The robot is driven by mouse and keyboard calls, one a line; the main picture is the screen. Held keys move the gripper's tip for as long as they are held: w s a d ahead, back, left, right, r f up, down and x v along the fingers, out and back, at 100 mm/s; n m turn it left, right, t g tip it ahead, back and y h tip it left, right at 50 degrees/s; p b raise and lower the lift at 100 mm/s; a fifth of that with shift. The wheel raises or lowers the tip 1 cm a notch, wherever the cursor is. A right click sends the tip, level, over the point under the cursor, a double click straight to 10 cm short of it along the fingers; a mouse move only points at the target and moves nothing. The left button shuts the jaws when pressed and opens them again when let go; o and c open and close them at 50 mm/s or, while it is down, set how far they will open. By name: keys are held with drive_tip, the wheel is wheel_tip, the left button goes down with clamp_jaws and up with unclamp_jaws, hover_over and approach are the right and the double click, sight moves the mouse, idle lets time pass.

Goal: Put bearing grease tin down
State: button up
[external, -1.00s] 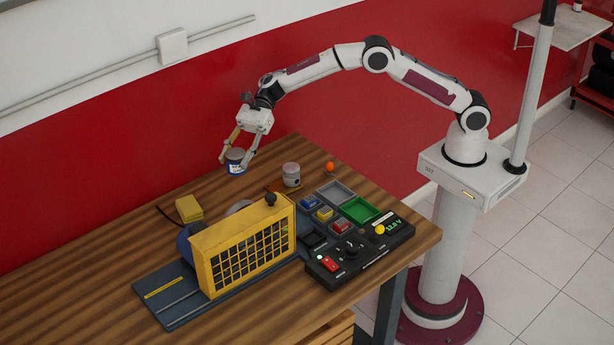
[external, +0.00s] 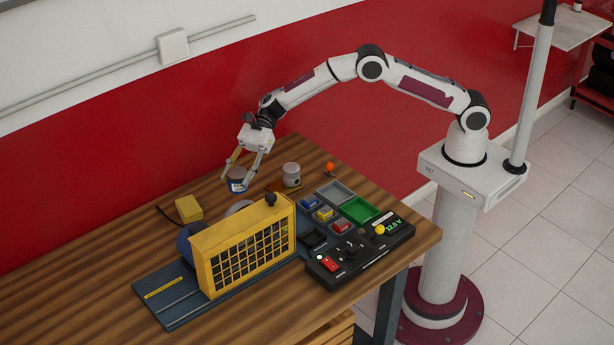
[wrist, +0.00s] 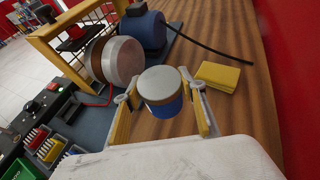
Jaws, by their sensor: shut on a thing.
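The bearing grease tin (external: 237,180) is a small round tin with a grey lid and a blue lower part. It is upright between the fingers of my gripper (external: 241,184), low over the wooden table behind the yellow caged unit. In the wrist view the tin (wrist: 161,88) sits between both yellow-padded fingers of my gripper (wrist: 162,108), which are shut on it. I cannot tell whether its base touches the table.
A second grey tin (external: 291,175) stands to the right. A yellow block (external: 189,208) lies to the left. The yellow cage (external: 245,248) on its blue base stands in front. Trays with coloured parts (external: 335,191) lie to the right. The table's left part (external: 90,262) is clear.

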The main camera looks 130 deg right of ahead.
sight(241, 193)
drive_tip(key=shift+f, duration=1.6)
drive_tip(key=shift+f, duration=1.9)
drive_tip(key=shift+f, duration=0.15)
drive_tip(key=o, duration=1.2)
drive_tip(key=shift+v, duration=6.05)
